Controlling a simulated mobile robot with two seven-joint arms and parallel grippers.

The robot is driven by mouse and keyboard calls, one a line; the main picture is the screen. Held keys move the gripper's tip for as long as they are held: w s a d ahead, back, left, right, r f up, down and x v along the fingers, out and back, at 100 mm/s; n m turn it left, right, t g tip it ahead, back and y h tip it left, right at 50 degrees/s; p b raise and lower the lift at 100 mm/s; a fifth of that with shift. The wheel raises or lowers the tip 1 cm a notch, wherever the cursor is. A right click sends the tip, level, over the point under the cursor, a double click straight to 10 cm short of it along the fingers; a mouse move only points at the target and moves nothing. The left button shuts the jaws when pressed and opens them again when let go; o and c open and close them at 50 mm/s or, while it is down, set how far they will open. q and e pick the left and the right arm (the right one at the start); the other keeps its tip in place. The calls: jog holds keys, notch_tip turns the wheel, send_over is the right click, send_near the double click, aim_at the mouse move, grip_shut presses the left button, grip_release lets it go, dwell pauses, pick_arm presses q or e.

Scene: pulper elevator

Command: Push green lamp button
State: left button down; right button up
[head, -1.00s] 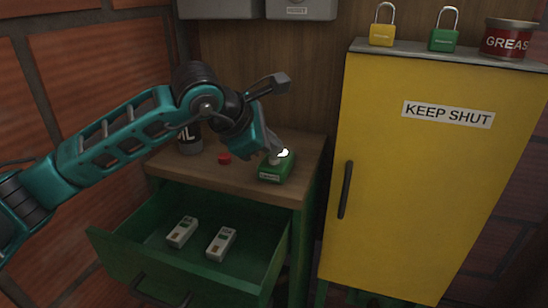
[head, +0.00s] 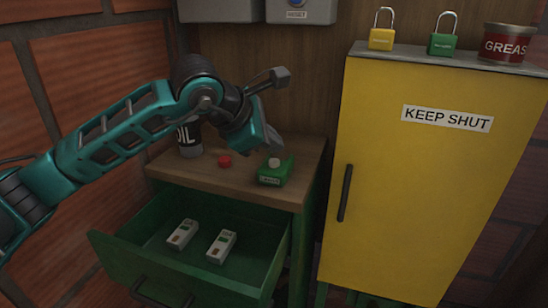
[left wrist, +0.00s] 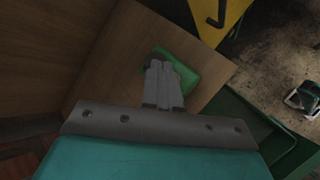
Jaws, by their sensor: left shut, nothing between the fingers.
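The green lamp box (head: 273,178) sits on the wooden cabinet top near its right front edge. It has a pale, unlit dome (head: 274,162) on top and a small label on its front. My left gripper (head: 276,147) is just above and behind the dome, pointing down, and looks slightly apart from it. Its fingers are shut and empty. In the left wrist view the shut fingers (left wrist: 164,88) cover part of the green box (left wrist: 187,74).
The open green drawer (head: 130,262) below holds two white boxes. A yellow cabinet (head: 420,190) stands right. A grey reset box (head: 318,10) hangs above.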

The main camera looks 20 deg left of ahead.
aim_at(271, 168)
pick_arm(q)
notch_tip(271, 168, up, 6)
jog(key=p, duration=0.3)
jog(key=shift+p, duration=0.35)
dwell(0.3)
